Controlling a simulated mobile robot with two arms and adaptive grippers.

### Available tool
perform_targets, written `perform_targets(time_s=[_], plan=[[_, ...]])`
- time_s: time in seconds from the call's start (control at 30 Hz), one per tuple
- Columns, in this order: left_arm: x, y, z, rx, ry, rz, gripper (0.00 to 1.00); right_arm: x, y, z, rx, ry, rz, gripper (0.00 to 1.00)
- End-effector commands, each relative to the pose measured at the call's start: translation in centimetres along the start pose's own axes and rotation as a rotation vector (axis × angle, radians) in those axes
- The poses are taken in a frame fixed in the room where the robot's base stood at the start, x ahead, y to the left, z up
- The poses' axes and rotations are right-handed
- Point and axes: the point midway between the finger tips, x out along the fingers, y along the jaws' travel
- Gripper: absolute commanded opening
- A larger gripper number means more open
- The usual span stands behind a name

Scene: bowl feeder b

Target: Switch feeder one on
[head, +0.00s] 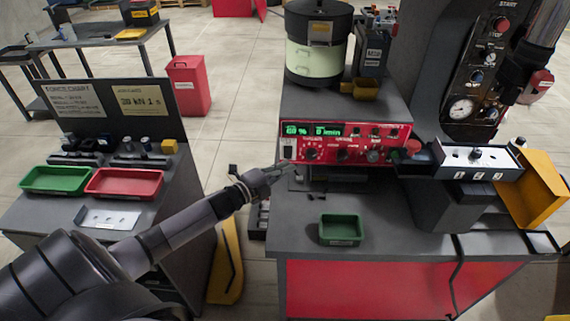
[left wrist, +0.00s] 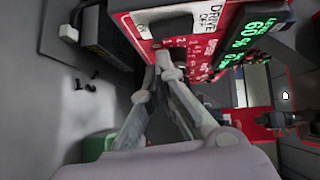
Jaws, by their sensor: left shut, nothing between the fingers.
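The red feeder control panel (head: 345,151) stands on the grey bench below the bowl feeder (head: 318,45). Its green displays read 60 % and 0 /min. A black rocker switch (head: 287,153) sits at its left end; it also shows in the left wrist view (left wrist: 168,27) beside the label DRIVE OFF. My left gripper (head: 287,166) is shut and empty, with its fingertips (left wrist: 164,65) close to the panel's lower left, by the switch. I cannot tell whether they touch.
A green tray (head: 340,242) lies on the bench in front of the panel. A side bench at left holds a green tray (head: 27,190) and a red tray (head: 95,194).

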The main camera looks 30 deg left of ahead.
Motion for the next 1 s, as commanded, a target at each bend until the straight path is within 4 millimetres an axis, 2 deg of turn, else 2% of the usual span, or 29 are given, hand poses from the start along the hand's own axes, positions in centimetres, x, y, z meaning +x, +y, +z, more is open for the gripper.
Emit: perform_targets(time_s=[0.2, 0.57, 0.67, 0.87, 0.93, 1.0], plan=[[0.9, 0.0, 0.9, -0.001, 0.0, 0.0, 0.0, -0.3, 0.0, 0.0, 0.0, 0.0, 0.0, 0.78], [1.0, 0.1, 1.0, -0.001, 0.0, 0.0, 0.0, -0.3, 0.2, 0.0, -0.001, 0.0, 0.002, 0.78], [1.1, 0.3, 1.1, 0.004, 0.0, -0.006, 0.0, 0.2, 0.3, 0.1, -0.002, 0.0, 0.003, 0.78], [1.6, 1.1, 1.6, 0.051, 0.001, -0.056, 0.0, 3.1, 0.4, 0.4, -0.003, -0.001, 0.005, 0.78], [1.6, 0.3, 1.5, 0.054, 0.002, -0.058, 0.0, 2.4, 0.4, 0.3, -0.003, -0.002, 0.005, 0.78], [1.6, 0.2, 1.5, 0.054, 0.002, -0.057, 0.0, 2.3, 0.4, 0.3, -0.003, -0.002, 0.005, 0.78]])
